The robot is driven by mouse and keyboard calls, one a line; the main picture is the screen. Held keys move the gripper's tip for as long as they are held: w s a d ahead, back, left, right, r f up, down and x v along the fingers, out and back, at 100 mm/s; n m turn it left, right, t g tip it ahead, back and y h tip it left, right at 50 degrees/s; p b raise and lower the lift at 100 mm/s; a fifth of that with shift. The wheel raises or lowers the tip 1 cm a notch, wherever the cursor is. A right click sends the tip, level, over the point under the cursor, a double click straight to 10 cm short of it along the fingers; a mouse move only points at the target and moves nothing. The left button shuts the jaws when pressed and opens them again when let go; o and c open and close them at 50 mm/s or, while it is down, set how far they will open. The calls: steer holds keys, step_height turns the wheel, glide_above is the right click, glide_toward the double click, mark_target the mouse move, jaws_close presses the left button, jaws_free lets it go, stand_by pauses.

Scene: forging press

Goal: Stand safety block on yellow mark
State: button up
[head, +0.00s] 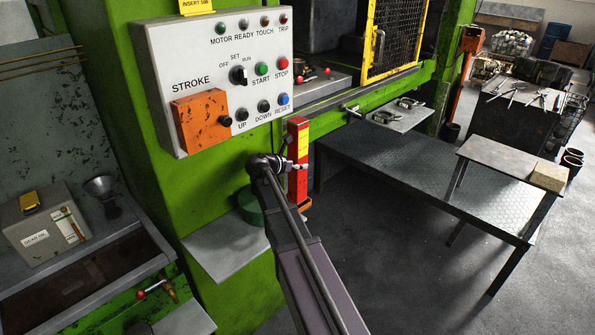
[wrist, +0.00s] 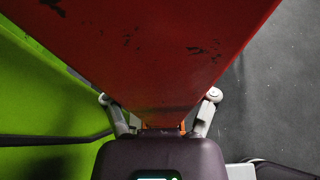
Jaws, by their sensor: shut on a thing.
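The safety block is a tall red post with a yellow face section (head: 298,143) and an orange end at its foot. It stands upright in the air beside the green press column, below the control panel. My gripper (head: 291,164) is shut on the block near its middle. In the wrist view the block's scuffed red side (wrist: 150,50) fills the space between the two fingers (wrist: 162,112). I cannot make out a yellow mark on the press bed (head: 318,84); the control panel hides part of that bed.
The control panel (head: 225,75) juts out just above left of the block. A yellow-framed mesh guard (head: 392,40) stands at the press opening. A dark plate-topped table (head: 420,170) and a small shelf with tools (head: 402,115) lie right. Open floor (head: 390,260) is in front.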

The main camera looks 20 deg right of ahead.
steer(key=shift+f+b, duration=0.9)
steer(key=shift+f, duration=0.4)
steer(key=o, duration=1.2)
steer(key=p+v, duration=0.4)
steer(key=v, duration=0.8)
steer(key=shift+s+p, duration=0.2)
steer(key=shift+p, duration=0.1)
steer(key=shift+v, duration=0.9)
